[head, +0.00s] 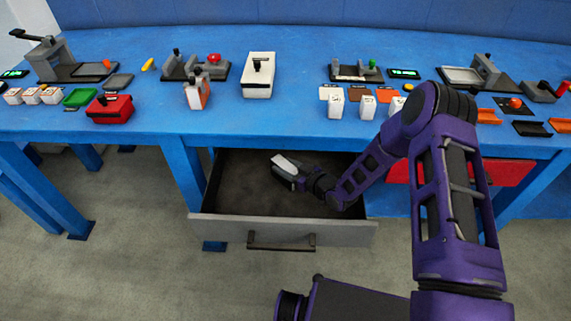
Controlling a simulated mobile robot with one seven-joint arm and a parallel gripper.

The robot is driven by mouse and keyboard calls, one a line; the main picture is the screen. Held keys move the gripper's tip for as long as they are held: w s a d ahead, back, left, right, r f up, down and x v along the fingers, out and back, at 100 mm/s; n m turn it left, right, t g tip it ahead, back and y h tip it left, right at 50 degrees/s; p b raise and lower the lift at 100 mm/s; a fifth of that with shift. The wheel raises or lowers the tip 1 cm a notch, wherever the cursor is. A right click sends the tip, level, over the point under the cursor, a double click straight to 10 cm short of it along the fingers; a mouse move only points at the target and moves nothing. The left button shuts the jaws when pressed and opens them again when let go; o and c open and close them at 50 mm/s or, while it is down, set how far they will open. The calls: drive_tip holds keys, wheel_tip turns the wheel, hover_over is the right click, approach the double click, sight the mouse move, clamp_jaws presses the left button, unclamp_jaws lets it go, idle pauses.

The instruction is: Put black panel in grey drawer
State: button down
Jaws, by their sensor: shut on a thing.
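The grey drawer (220,230) is pulled open under the blue table, with its dark inside showing. My gripper (284,171) is over the drawer's inside, left of its middle. It is shut on a small pale piece (287,161) that shows at its tip. The dark gripper hides part of this piece, and I cannot tell its full shape. I cannot tell whether the gripper touches the drawer floor. A flat black panel (530,129) lies on the table at the right, between orange pieces.
The blue table (290,122) holds several small devices, boxes and tiles. A red box (110,109) stands at the left. A red drawer front (510,173) is at the right of the grey drawer. The drawer's left part is clear.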

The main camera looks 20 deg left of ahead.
drive_tip(key=shift+f, duration=0.1)
drive_tip(key=shift+c, duration=1.6)
unclamp_jaws()
drive_tip(key=shift+s+d+r, duration=0.1)
drive_tip(key=shift+d+r, duration=0.1)
drive_tip(key=shift+d, duration=0.05)
drive_tip(key=p+v, duration=0.1)
drive_tip(key=v, duration=0.6)
drive_tip(key=shift+r, duration=0.1)
